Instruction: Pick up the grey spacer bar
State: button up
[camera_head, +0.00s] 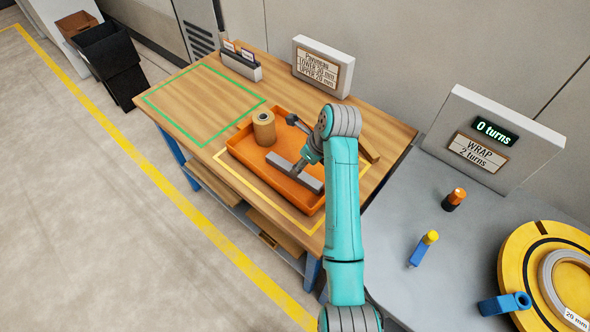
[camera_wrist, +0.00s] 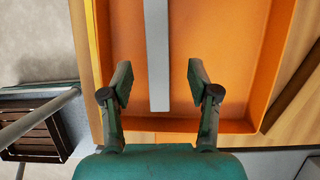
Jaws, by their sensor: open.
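The grey spacer bar (camera_head: 296,173) lies in the orange tray (camera_head: 245,154) on the wooden workbench. In the wrist view the bar (camera_wrist: 157,55) runs up from between my fingers towards the top edge. My gripper (camera_wrist: 158,80) is open, with one finger on each side of the bar and a clear gap to both. In the head view my gripper (camera_head: 305,162) is low over the tray at the bar, partly hidden by my own arm. I cannot tell its exact height above the bar.
A tan roll (camera_head: 264,128) stands in the tray beside the bar. A sign (camera_head: 323,67) and a card holder (camera_head: 238,64) stand at the back of the bench. The green-outlined area (camera_head: 203,103) is clear. A grey wrapping station (camera_head: 440,235) stands to the right.

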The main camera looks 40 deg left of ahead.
jog(key=shift+a+x, duration=0.15)
jog(key=shift+x, duration=1.55)
jog(key=shift+a+x, duration=0.1)
jog(key=shift+x, duration=1.6)
jog(key=shift+s+r, duration=0.1)
jog(key=shift+s, duration=0.05)
grip_shut()
